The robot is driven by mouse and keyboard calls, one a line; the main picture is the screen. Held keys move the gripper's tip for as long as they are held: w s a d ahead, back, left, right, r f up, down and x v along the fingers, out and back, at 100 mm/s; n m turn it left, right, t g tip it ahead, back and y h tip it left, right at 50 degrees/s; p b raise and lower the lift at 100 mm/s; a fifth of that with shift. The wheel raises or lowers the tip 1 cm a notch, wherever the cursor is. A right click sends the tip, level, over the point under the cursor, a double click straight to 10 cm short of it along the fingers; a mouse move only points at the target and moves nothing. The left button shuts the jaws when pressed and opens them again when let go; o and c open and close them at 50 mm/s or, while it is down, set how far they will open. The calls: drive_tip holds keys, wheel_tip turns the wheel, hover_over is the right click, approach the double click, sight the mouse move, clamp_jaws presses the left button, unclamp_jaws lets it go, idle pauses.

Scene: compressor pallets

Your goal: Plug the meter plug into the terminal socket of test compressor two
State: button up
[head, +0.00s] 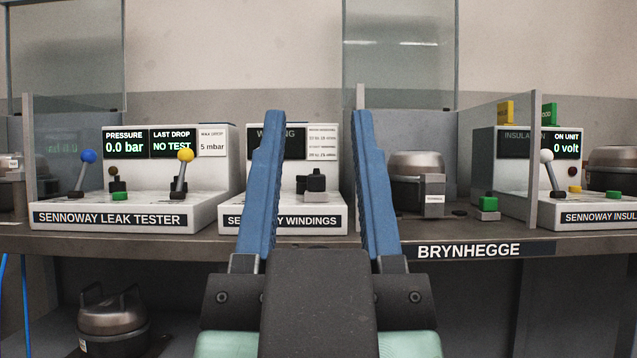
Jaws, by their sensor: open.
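My gripper (318,115) is open, its two blue fingers pointing up and forward in the middle of the view. Between the fingers, farther back, a black plug-like piece (315,181) stands on the white windings meter (282,193); I take it for the meter plug. Nothing is held. Right of the right finger, a dark metal compressor (417,167) stands on the bench with a pale grey block (434,196) at its front. I cannot read a number on it or make out its socket. The right finger stands close to its left side in the picture.
The leak tester (110,217) with blue and yellow levers stands left. The insulation tester (598,216) stands right behind a glass divider (533,160). A green button block (488,207) is on the bench (390,238). Other compressors show at the right edge (612,166) and on the lower shelf (113,318).

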wheel_tip(320, 180, up, 20)
drive_tip(key=p, duration=1.9)
drive_tip(key=shift+p, duration=0.4)
drive_tip(key=shift+f, duration=0.15)
